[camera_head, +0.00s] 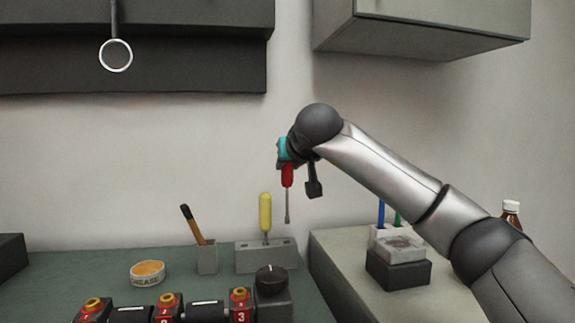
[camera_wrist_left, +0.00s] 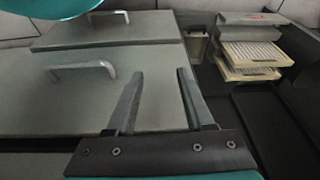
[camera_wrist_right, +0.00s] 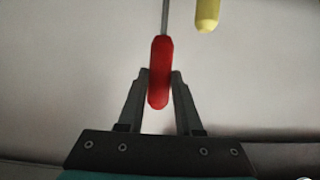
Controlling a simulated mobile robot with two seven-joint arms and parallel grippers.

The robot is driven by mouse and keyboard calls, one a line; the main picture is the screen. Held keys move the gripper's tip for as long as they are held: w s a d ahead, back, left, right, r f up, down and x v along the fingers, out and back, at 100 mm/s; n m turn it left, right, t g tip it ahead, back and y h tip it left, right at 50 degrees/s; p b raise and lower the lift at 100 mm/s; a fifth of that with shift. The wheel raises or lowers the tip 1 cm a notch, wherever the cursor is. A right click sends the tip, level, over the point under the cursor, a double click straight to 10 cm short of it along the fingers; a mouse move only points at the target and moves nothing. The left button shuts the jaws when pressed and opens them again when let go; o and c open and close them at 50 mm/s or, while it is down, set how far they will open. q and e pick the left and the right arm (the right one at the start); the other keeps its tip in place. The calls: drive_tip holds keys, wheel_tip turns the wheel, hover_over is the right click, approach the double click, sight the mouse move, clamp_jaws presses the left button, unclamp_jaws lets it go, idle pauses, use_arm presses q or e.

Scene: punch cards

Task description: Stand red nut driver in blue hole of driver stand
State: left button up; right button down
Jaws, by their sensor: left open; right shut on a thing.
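The red nut driver (camera_head: 287,178) hangs upright, shaft down, in my right gripper (camera_head: 287,165). Its red handle (camera_wrist_right: 159,75) is between the fingers of my right gripper (camera_wrist_right: 158,85) in the right wrist view. The driver stand (camera_head: 266,259) is a grey block on the green bench, below and a little left of the driver. A yellow-handled driver (camera_head: 265,212) stands upright in it and also shows in the right wrist view (camera_wrist_right: 207,14). I cannot make out the blue hole. My left gripper (camera_wrist_left: 158,95) is open and empty, seen only in the left wrist view, over grey drawer fronts.
A grey holder (camera_head: 208,258) with a brush stands left of the stand. A grease tin (camera_head: 147,273), a black-knobbed box (camera_head: 272,292) and red numbered blocks (camera_head: 240,306) lie nearby. A dark box (camera_head: 398,270) sits on the right-hand cabinet. A wall cabinet (camera_head: 425,30) hangs above my right arm.

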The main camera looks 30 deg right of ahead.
sight(288, 179)
wheel_tip(288, 179, down, 2)
drive_tip(key=b, duration=0.2)
drive_tip(key=shift+f+b, duration=0.25)
drive_tip(key=shift+b, duration=0.15)
drive_tip(key=shift+f, duration=0.2)
use_arm(q)
wheel_tip(288, 179, up, 7)
drive_tip(key=t, duration=0.1)
drive_tip(key=shift+w+d+t, duration=0.15)
drive_tip(key=shift+w+t, duration=0.15)
drive_tip(key=shift+r+p, duration=0.3)
drive_tip(key=shift+r, duration=0.25)
drive_tip(key=shift+r+p, duration=0.3)
drive_tip(key=shift+r+p, duration=0.7)
drive_tip(key=shift+r, duration=0.05)
idle(1.2)
drive_tip(key=shift+f, duration=0.15)
use_arm(e)
drive_tip(key=shift+f, duration=0.2)
use_arm(q)
drive_tip(key=shift+f+b, duration=0.35)
drive_tip(key=shift+b, duration=0.15)
use_arm(e)
drive_tip(key=shift+f, duration=0.75)
use_arm(q)
drive_tip(key=shift+f, duration=0.1)
use_arm(e)
drive_tip(key=shift+f, duration=0.2)
